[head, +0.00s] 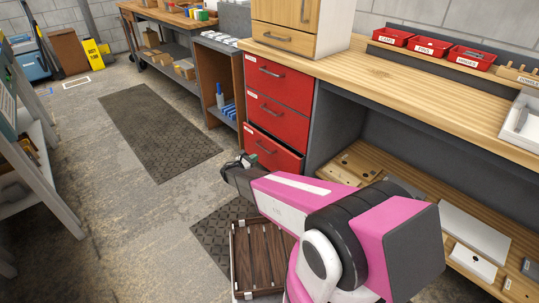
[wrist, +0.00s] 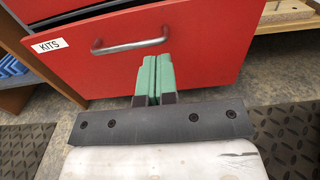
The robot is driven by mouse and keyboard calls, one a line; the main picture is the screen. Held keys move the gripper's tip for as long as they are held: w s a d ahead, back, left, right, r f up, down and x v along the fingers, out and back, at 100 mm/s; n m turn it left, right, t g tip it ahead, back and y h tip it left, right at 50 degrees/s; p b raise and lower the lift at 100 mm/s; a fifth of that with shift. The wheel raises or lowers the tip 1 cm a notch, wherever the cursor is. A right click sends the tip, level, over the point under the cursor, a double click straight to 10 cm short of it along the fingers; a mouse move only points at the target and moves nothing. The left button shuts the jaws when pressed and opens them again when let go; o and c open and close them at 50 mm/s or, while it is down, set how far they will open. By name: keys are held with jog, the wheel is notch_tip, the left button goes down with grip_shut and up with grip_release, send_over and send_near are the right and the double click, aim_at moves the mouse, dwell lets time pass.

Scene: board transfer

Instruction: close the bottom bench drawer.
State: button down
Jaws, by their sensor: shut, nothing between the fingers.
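The bottom bench drawer (head: 272,152) is red and stands out from the bench, partly open, below two red drawers that look closed. In the wrist view its red front (wrist: 215,50) fills the upper part, with a grey bar handle (wrist: 130,45) and a KITS label. My gripper (head: 243,160) is in front of this drawer. In the wrist view the green fingers of my gripper (wrist: 154,62) are together and empty, just below and right of the handle's middle. I cannot tell whether the fingertips touch the drawer front.
The wooden bench top (head: 420,85) carries red bins (head: 433,46) and a small cabinet (head: 290,30). An open shelf (head: 365,165) lies right of the drawers. A crate (head: 255,260) sits on my base. Dark floor mats (head: 158,128) and clear concrete floor lie to the left.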

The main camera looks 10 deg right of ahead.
jog(key=s+d, duration=0.3)
jog(key=s, duration=0.2)
send_near(284, 151)
jog(key=x, duration=0.7)
jog(key=shift+w+d+f, duration=0.2)
jog(key=x, duration=0.4)
jog(key=shift+w+d, duration=0.15)
jog(key=shift+d, duration=0.05)
jog(key=shift+w+d, duration=0.2)
jog(key=shift+d, duration=0.05)
